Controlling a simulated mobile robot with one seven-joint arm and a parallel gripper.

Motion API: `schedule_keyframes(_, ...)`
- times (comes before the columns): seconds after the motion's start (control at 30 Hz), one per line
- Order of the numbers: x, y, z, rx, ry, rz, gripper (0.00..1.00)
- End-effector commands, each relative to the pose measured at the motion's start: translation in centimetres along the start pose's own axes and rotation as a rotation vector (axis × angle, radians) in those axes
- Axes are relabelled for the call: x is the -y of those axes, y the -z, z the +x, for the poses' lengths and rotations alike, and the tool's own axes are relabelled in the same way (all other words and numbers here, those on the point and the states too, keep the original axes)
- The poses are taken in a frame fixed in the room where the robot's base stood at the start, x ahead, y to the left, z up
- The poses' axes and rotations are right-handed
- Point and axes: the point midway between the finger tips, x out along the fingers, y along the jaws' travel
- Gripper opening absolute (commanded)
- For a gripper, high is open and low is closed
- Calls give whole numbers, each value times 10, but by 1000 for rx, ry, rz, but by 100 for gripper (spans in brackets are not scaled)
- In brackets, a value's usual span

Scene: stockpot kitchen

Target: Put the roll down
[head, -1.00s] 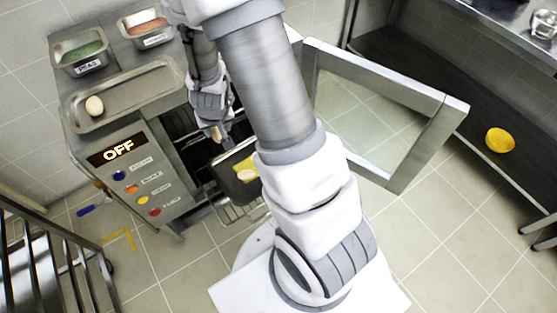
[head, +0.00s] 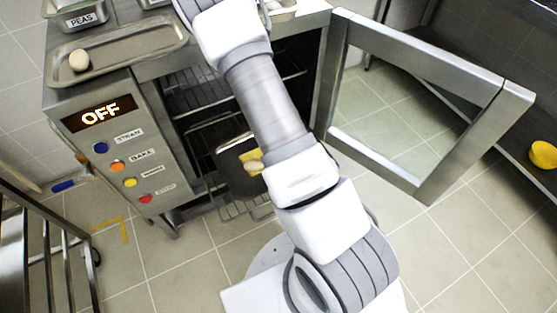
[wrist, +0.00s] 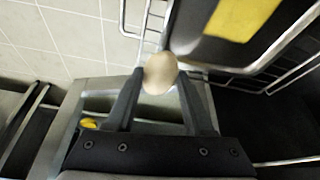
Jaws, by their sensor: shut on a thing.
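In the wrist view my gripper (wrist: 160,82) is shut on a pale, rounded roll (wrist: 160,73), held between its fingertips. A dark tray (wrist: 205,48) with a yellow patch (wrist: 240,18) lies beyond it at upper right. In the head view my arm hides the gripper. There the dark tray (head: 236,182) sits on the pulled-out oven rack (head: 232,208), with the yellow patch (head: 248,155) and a pale roll (head: 254,167) showing at the arm's edge. I cannot tell whether this is the held one. Another pale roll (head: 79,60) lies on the steel tray (head: 130,50) on the oven top.
The oven (head: 150,135) reads OFF. Its glazed door (head: 440,160) stands open to the right. A peas container (head: 78,14) is at the back left. A yellow bowl (head: 543,154) sits on the right shelf. A trolley (head: 45,245) stands at lower left.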

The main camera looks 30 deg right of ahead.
Motion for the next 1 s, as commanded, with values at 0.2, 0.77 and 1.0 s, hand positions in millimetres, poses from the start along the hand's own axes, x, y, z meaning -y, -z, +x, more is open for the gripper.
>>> schedule_keyframes(0.2, 20, -7, 14, -3, -6, 9, 0)
schedule_keyframes(0.77, 107, -39, 59, -2, -5, 10, 0)
schedule_keyframes(1.0, 114, -46, 69, 1, -6, 12, 0)
